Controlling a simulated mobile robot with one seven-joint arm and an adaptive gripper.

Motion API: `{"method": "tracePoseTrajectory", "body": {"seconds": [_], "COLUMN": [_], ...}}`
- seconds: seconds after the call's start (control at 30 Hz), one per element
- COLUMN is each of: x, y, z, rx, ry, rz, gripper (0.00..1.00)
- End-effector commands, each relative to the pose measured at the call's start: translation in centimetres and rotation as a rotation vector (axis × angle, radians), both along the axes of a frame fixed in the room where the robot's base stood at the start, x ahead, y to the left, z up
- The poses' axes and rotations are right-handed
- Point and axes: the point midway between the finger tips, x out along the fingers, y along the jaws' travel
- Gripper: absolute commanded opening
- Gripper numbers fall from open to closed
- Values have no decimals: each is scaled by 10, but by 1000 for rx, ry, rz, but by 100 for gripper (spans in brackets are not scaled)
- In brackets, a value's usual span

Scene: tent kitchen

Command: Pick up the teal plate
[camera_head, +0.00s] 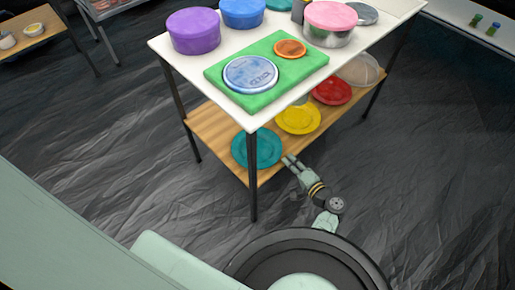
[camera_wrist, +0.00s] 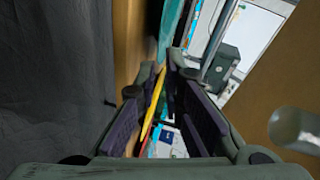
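The teal plate (camera_head: 256,149) lies flat on the wooden lower shelf of the table, near its front left corner, behind the table leg. My gripper (camera_head: 290,160) is at the shelf's front edge, just right of the plate, with its fingers pointing at the shelf. In the wrist view my gripper (camera_wrist: 161,68) has its two fingers apart with nothing held between them. A teal edge (camera_wrist: 170,22), seemingly the plate seen edge-on, shows just past the fingertips. Whether a finger touches it I cannot tell.
A yellow plate (camera_head: 298,118), a red plate (camera_head: 332,90) and a pale bowl (camera_head: 360,69) share the shelf (camera_head: 212,127). The white tabletop (camera_head: 228,106) above carries a green board (camera_head: 284,82) and several lidded containers. A black table leg (camera_head: 253,180) stands in front. The dark floor around is clear.

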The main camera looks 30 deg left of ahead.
Motion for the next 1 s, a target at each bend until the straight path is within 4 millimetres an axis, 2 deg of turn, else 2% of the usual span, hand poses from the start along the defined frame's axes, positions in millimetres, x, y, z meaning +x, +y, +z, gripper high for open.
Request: {"method": "tracePoseTrajectory", "body": {"seconds": [0.23,0.53,0.73,0.9,1.0], "x": [10,33,34,34,34], "y": [13,45,45,45,45], "z": [-4,-13,-13,-13,-13], "rx": [-1,-1,-1,-1,-1], "ry": [-3,-3,-3,-3,-3], "rz": [1,1,-1,-1,-1], "gripper": [9,9,9,0,0]}}
